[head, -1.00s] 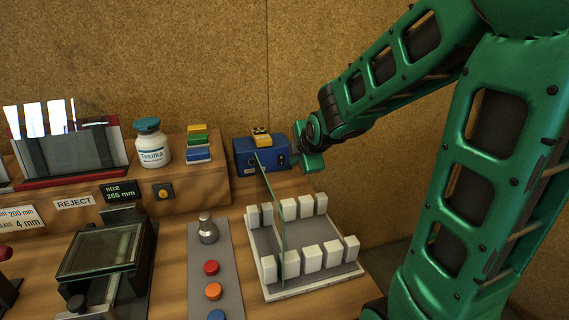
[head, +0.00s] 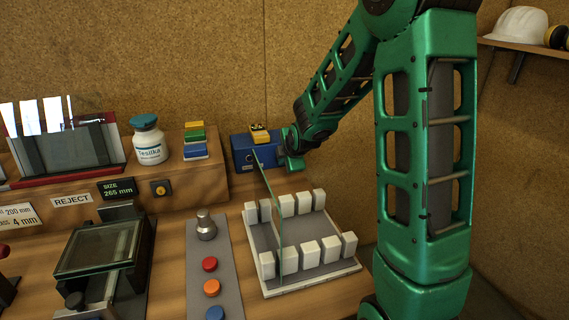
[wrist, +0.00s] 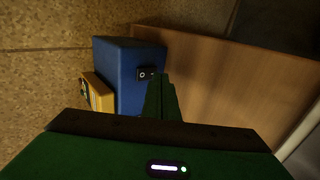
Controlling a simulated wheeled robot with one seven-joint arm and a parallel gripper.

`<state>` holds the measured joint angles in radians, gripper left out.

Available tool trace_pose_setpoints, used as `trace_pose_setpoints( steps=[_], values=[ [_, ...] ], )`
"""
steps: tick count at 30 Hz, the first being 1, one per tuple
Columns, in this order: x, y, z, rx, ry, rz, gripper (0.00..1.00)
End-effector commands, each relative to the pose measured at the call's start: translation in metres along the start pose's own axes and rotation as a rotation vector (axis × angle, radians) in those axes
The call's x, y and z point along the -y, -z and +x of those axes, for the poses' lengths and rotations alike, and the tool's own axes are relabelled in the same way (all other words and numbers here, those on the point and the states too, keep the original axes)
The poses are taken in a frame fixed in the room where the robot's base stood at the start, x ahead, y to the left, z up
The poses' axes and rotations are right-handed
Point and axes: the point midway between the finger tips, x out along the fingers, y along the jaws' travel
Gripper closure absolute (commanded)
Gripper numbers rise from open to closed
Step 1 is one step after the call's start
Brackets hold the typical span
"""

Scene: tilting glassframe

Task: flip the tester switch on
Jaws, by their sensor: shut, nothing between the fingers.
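In the wrist view the blue box (wrist: 122,70) carries a small black rocker switch (wrist: 146,74) with a white O mark. My gripper (head: 293,161) is at the right end of the box. In the wrist view my green gripper fingers (wrist: 160,88) are closed together, with their tips just beside and below the switch. Nothing is between them. I cannot tell whether they touch the switch. The fingers hide part of the box's right edge.
A white jar (head: 149,148) and stacked coloured blocks (head: 195,151) stand left. A wall shelf (head: 507,45) is at right.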

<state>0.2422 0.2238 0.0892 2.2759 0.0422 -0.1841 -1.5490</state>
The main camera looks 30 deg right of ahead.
Motion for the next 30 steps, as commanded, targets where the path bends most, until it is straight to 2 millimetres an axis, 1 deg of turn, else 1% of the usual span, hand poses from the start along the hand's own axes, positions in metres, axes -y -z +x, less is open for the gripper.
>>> trace_pose_setpoints(
  steps=[3, 6, 18, 30],
  values=[
    [-0.0056, -0.0003, 0.0074, 0.0, 0.0, 0.0, 1.0],
    [-0.0075, -0.0004, 0.0101, 0.001, 0.0, 0.001, 1.0],
    [-0.0087, 0.0001, 0.0131, 0.0, 0.0, 0.0, 1.0],
    [-0.0119, 0.0001, 0.0107, -0.001, -0.002, 0.0, 1.0]
  ],
)
